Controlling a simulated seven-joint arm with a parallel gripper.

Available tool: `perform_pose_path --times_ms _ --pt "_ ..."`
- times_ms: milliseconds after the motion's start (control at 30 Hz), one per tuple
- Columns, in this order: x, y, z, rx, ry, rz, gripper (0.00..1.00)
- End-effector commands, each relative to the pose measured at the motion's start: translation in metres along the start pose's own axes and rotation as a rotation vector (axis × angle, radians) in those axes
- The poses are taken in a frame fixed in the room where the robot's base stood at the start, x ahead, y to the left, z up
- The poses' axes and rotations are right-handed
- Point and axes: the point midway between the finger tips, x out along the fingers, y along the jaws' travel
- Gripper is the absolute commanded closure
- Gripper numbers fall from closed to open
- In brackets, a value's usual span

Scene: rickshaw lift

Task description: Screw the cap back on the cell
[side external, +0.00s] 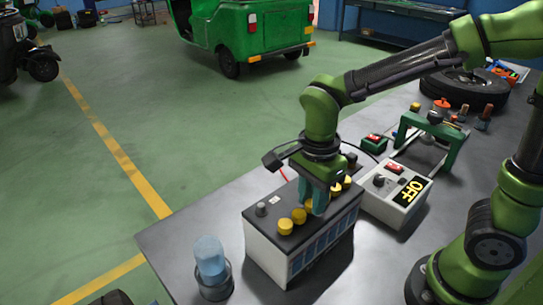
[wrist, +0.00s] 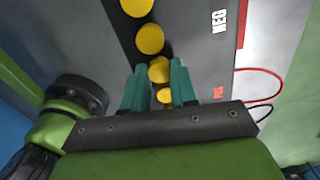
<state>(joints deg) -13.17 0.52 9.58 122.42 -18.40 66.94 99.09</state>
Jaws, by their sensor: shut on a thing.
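The battery (side external: 268,243) is a white box with a dark top, standing on the grey bench. Several yellow caps (side external: 285,226) run in a row along its top; the row also shows in the wrist view (wrist: 149,38). My gripper (side external: 318,207) points down over the middle of the row. In the wrist view its two teal fingers (wrist: 159,66) are shut on a yellow cap (wrist: 159,72) between their tips. Another yellow cap (wrist: 164,96) shows behind it between the fingers. The fingers hide the cell opening, so I cannot tell whether the held cap touches it.
A clear blue bottle (side external: 210,258) stands left of the battery near the bench edge. A green-framed tool (side external: 430,135) and a tyre (side external: 465,88) lie further back. Red and black leads (wrist: 268,92) run beside the battery.

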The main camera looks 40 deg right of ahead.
Motion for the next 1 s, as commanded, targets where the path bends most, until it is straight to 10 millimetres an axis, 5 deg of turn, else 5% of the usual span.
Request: perform_pose_path --times_ms 300,733,767,800,1000 --pt "0.0005 0.0 0.0 0.43 0.0 0.0 0.93" --pt "0.0004 0.0 0.0 0.472 0.0 0.0 0.93" --pt "0.0004 0.0 0.0 0.472 0.0 0.0 0.72" --pt "0.0004 0.0 0.0 0.472 0.0 0.0 0.67" --pt "0.0004 0.0 0.0 0.471 0.0 0.0 0.67"
